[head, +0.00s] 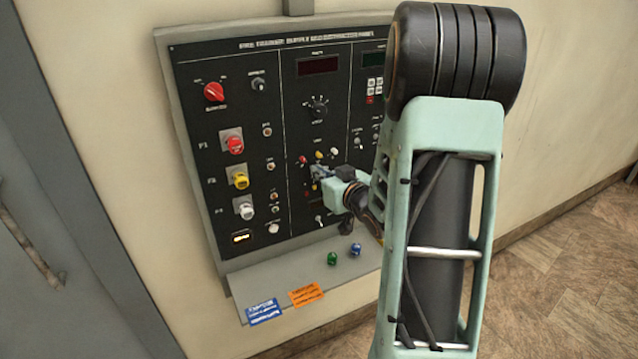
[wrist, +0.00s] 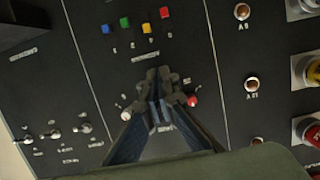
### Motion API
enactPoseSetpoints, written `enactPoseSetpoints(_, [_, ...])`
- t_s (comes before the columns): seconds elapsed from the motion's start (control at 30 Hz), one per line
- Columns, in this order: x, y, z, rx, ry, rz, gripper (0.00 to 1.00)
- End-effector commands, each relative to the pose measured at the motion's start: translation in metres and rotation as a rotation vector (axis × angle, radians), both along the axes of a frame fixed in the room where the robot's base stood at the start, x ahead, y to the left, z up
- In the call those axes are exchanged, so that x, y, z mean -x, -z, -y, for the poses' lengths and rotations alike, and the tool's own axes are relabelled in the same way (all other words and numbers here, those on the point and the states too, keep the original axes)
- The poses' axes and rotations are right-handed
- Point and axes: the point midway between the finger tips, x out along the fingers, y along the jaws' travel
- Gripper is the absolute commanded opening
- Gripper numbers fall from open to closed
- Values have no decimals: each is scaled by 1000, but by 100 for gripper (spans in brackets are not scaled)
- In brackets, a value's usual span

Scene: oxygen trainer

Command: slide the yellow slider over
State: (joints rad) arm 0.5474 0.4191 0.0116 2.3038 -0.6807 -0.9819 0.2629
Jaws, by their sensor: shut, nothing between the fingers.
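A small yellow knob (head: 319,154) on the black panel sits between a red knob (head: 302,160) and a white knob (head: 335,152). I take it for the yellow slider. My gripper (head: 316,171) is shut and empty, with its tips close to the panel just below the yellow knob in the head view. In the wrist view my gripper (wrist: 160,76) points at the panel, between the red knob (wrist: 192,100) and the white knob (wrist: 125,115). The yellow knob is hidden there behind the fingers. I cannot tell whether the fingertips touch the panel.
Coloured squares, one of them yellow (wrist: 146,27), lie beyond the fingertips in the wrist view. Larger red (head: 235,144), yellow (head: 240,180) and white (head: 246,211) knobs stand at the panel's left. A grey ledge (head: 235,283) below carries green and blue knobs.

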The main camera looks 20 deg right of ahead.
Motion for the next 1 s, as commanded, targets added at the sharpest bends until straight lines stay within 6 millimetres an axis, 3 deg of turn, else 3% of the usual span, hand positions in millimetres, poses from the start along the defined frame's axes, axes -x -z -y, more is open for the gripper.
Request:
enactPoseSetpoints(0.1, [0,18,0,-3,1,-5,0])
enactPoseSetpoints(0.3, [1,34,0,-2,1,-2,0])
enactPoseSetpoints(1.0, [1,49,0,1,1,0,0])
